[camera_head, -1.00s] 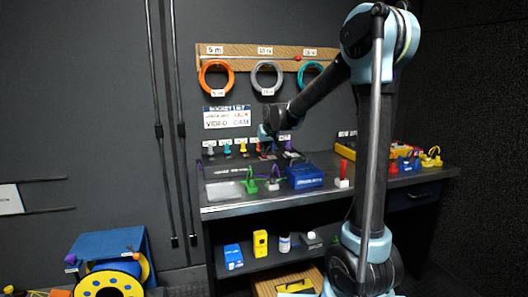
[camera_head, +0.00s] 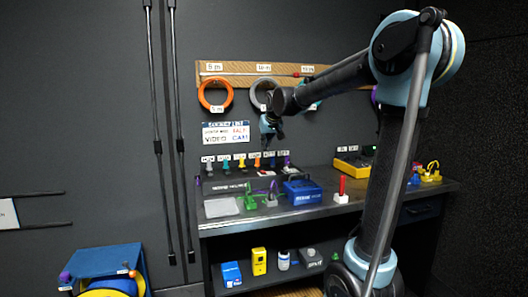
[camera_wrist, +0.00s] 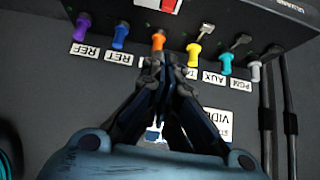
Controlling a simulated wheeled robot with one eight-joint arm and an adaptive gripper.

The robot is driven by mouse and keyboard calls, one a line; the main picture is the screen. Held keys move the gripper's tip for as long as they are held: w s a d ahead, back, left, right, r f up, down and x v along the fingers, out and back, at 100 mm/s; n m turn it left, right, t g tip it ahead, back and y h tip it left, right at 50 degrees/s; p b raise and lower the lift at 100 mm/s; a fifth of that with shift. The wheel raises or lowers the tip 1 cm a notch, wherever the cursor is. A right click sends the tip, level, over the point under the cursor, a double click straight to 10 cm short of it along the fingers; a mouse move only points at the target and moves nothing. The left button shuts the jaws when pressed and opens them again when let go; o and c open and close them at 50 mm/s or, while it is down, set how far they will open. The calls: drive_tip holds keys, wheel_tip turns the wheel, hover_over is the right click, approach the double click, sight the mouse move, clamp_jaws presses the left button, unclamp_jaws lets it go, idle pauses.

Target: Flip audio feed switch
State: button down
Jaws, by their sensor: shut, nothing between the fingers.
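A row of coloured plugs and small metal toggle levers (camera_wrist: 207,29) sits along a black panel (camera_wrist: 262,18) in the wrist view. Readable labels include REF, RET, AUX and PGM; the labels in the middle are partly hidden by my fingers. I cannot tell which lever is the audio feed switch. A red part in a white frame (camera_wrist: 170,6) shows at the top edge. My gripper (camera_wrist: 157,62) is shut and empty, its tips near the orange plug (camera_wrist: 158,41); contact is unclear. In the head view my gripper (camera_head: 272,132) hangs above the plug row (camera_head: 238,163).
The bench (camera_head: 225,226) holds a blue box (camera_head: 303,192), a green clip-like item (camera_head: 252,202) and a red upright piece (camera_head: 342,187). A wall sign (camera_head: 226,132) and hanging cable rings (camera_head: 215,95) are behind. A yellow item (camera_head: 259,262) stands on the shelf below.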

drive_tip(key=shift+s+d+r, duration=0.15)
drive_tip(key=shift+s+r, duration=0.1)
drive_tip(key=shift+r, duration=0.15)
drive_tip(key=shift+s+d+r+g, duration=0.2)
drive_tip(key=shift+s+g, duration=0.1)
drive_tip(key=shift+s, duration=0.4)
drive_tip(key=shift+f, duration=0.1)
hover_over(263, 172)
drive_tip(key=w, duration=0.1)
wheel_tip(263, 172, down, 8)
drive_tip(key=shift+a+r, duration=0.1)
drive_tip(key=shift+r, duration=0.05)
wheel_tip(263, 172, down, 3)
drive_tip(key=shift+s+f, duration=0.1)
drive_tip(key=shift+s, duration=0.05)
drive_tip(key=shift+s+f, duration=0.1)
drive_tip(key=shift+f, duration=0.4)
